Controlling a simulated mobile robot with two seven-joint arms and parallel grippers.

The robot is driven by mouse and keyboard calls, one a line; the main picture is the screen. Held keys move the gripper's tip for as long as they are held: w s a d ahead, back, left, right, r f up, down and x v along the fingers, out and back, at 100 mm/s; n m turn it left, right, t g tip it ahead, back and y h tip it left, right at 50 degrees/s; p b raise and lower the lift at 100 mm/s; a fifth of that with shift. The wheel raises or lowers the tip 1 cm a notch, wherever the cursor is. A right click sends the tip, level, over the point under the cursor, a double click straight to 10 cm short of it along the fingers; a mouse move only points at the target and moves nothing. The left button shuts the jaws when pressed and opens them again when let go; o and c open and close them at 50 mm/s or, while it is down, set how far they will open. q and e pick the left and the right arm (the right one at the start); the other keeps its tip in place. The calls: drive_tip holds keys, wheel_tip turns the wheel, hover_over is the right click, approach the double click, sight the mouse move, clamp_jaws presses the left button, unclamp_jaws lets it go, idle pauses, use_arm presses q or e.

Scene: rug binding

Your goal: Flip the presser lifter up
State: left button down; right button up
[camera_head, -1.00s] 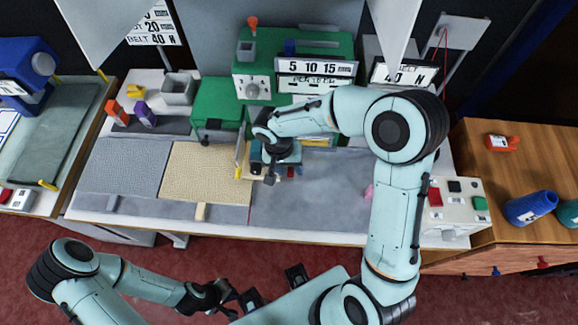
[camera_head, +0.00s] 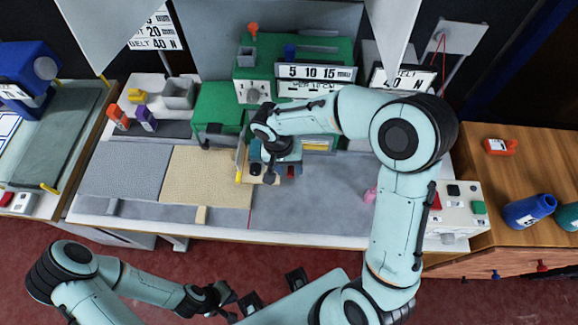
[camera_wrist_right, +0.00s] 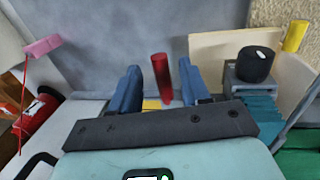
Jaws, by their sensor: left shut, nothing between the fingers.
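A red cylindrical handle (camera_wrist_right: 161,76) stands between the fingers of my right gripper (camera_wrist_right: 160,92) in the right wrist view. The fingers are spread apart, and I cannot tell whether either touches it. I cannot be sure this handle is the presser lifter. In the head view my right gripper (camera_head: 277,171) is low at the front of the green machine (camera_head: 215,105), and the arm hides much of that area. A yellow-tipped lever (camera_head: 239,174) is just left of it; a yellow tip also shows in the wrist view (camera_wrist_right: 295,35). My left gripper (camera_head: 226,294) is shut and empty, in front of the table.
A beige rug piece (camera_head: 208,175) and a grey one (camera_head: 125,170) lie left of the machine. A black knob (camera_wrist_right: 255,63) on a grey block is close right of my right fingers. A pink piece (camera_head: 370,193) and a button box (camera_head: 455,208) are further right.

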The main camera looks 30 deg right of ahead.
drive_tip(key=shift+f, duration=0.1)
use_arm(q)
drive_tip(key=shift+w+r+p, duration=0.55)
drive_tip(key=shift+r+p, duration=0.05)
drive_tip(key=shift+r, duration=0.15)
use_arm(e)
wheel_tip(320, 180, up, 13)
drive_tip(key=w+a, duration=0.1)
drive_tip(key=a, duration=0.1)
drive_tip(key=shift+w+a, duration=0.15)
use_arm(q)
drive_tip(key=shift+s, duration=0.15)
